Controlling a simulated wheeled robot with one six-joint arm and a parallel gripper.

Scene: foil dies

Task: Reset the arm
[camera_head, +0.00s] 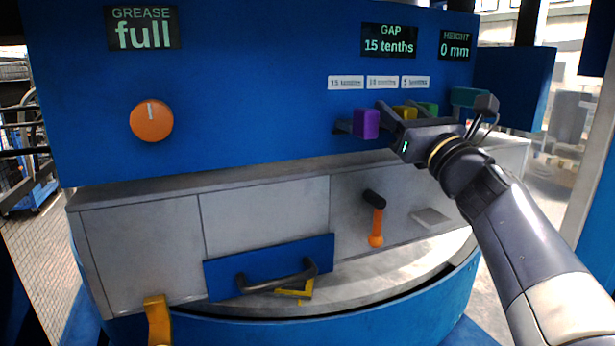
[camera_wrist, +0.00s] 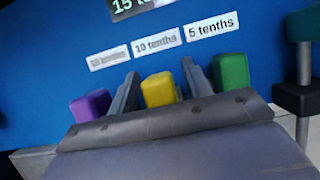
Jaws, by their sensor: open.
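My gripper (camera_head: 420,112) is at the right of the blue panel (camera_head: 260,80), in front of a row of coloured blocks. In the wrist view its two fingers (camera_wrist: 163,90) are apart, with the yellow block (camera_wrist: 159,89) between them. I cannot tell whether they touch it. The purple block (camera_wrist: 91,106) is left of the fingers and the green block (camera_wrist: 231,71) is right of them. In the head view the purple block (camera_head: 366,123) sticks out further than the yellow (camera_head: 404,111) and green ones. My arm (camera_head: 520,235) reaches in from the lower right.
Displays read grease full (camera_head: 142,28), gap 15 tenths (camera_head: 389,41) and height 0 mm (camera_head: 456,45). An orange knob (camera_head: 151,121), an orange-tipped lever (camera_head: 376,225) and a dark handle on a blue plate (camera_head: 225,280) stick out. A teal part (camera_head: 466,97) is right of the blocks.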

